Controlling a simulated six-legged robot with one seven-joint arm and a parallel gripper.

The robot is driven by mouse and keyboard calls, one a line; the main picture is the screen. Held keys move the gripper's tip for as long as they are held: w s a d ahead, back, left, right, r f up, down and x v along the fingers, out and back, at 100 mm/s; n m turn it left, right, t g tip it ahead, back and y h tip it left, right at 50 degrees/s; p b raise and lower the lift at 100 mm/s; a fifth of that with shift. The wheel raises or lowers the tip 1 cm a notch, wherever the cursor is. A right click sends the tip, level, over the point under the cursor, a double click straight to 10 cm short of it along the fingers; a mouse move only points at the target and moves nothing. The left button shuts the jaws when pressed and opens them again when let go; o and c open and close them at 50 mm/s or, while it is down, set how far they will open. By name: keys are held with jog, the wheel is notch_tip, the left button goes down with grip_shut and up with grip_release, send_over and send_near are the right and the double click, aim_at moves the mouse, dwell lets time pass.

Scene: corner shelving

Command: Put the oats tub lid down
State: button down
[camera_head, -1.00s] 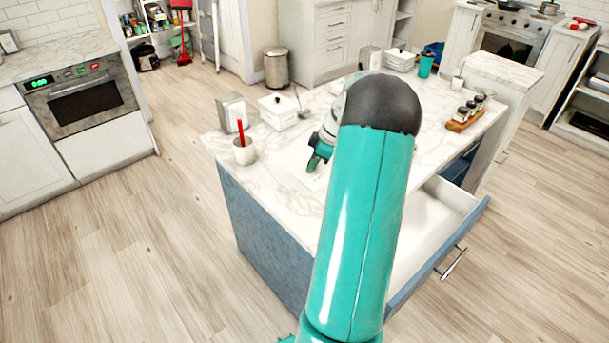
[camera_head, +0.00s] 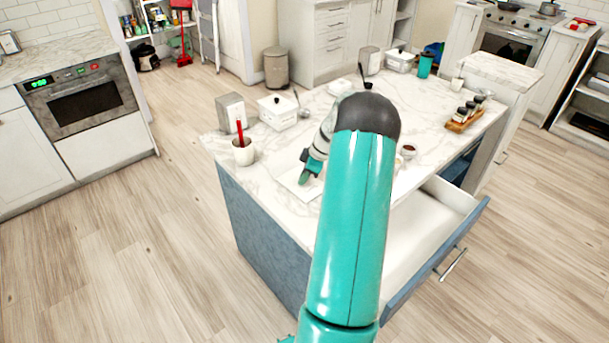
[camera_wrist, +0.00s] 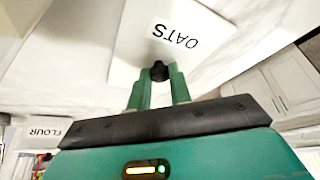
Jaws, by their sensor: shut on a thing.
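In the wrist view, my gripper (camera_wrist: 159,74) is shut on a small dark knob. Behind the knob is a white panel, apparently the oats tub lid (camera_wrist: 138,40), with OATS lettered tilted and nearly upside down. In the head view, my gripper (camera_head: 307,172) is low over the near left part of the marble island top (camera_head: 262,165). A flat white square shape (camera_head: 291,184) shows beside and below the gripper. My arm hides much of the area to its right. I cannot tell whether the lid touches the island top.
A white lidded tub (camera_head: 278,112), a metal box (camera_head: 231,110) and a white pot (camera_head: 243,154) with a red utensil stand at the island's left. A spice rack (camera_head: 464,120) and small bowl (camera_head: 409,152) are to the right. A drawer (camera_head: 432,214) stands open in front.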

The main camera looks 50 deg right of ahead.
jog(key=c, duration=1.3)
grip_release()
jog(key=v, duration=1.2)
jog(key=w+a+r+m+h, duration=0.15)
jog(key=a+r, duration=0.35)
jog(key=a, duration=0.5)
jog(key=w+a+r+g, duration=0.1)
jog(key=w+a+r, duration=0.1)
jog(key=a+r, duration=0.5)
jog(key=w+a+r+m+h, duration=0.1)
jog(key=w+a+r, duration=0.1)
jog(key=a, duration=1)
jog(key=shift+s+a+r+m+t, duration=0.4)
jog(key=shift+s+a, duration=2.05)
jog(key=shift+a, duration=1.25)
jog(key=shift+s+a+r+m+t, duration=0.2)
jog(key=shift+s+a+m+t, duration=0.35)
jog(key=shift+s+a, duration=2.55)
jog(key=shift+s+a+r+m+t, duration=0.45)
jog(key=shift+s+a, duration=1.3)
jog(key=shift+a, duration=2.6)
